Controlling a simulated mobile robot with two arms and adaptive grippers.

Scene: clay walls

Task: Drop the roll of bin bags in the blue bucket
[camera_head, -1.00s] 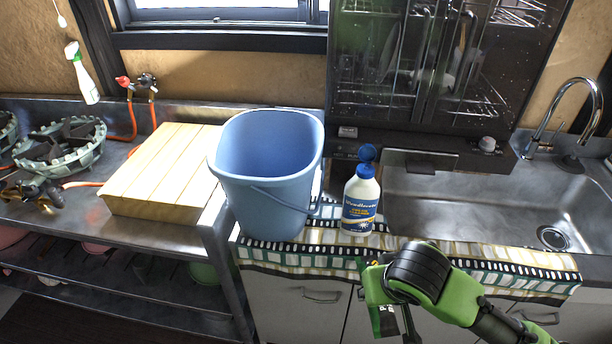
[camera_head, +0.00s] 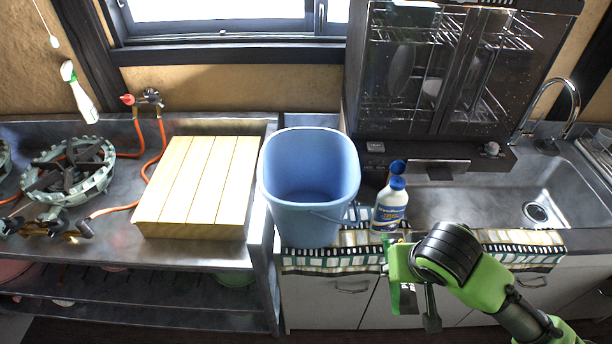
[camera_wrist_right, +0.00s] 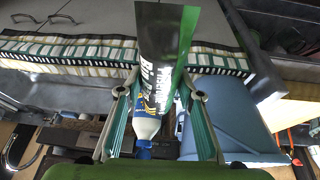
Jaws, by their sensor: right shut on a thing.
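The blue bucket (camera_head: 305,215) stands upright on the patterned cloth at the counter's front, its open top facing up. It also shows at the right of the right wrist view (camera_wrist_right: 230,125). My right gripper (camera_head: 410,290) is in front of the counter, to the right of the bucket and nearer me. It is shut on the roll of bin bags (camera_head: 404,300), which is black and green and partly hidden by the gripper in the head view. The roll (camera_wrist_right: 165,45) shows between the fingers in the right wrist view. My left gripper is not in view.
A white bottle (camera_head: 390,207) with a blue cap stands just right of the bucket. A wooden slatted block (camera_head: 198,185) lies to its left. A sink (camera_head: 480,195) is at the right, and a dark glass-fronted cabinet (camera_head: 440,80) stands behind.

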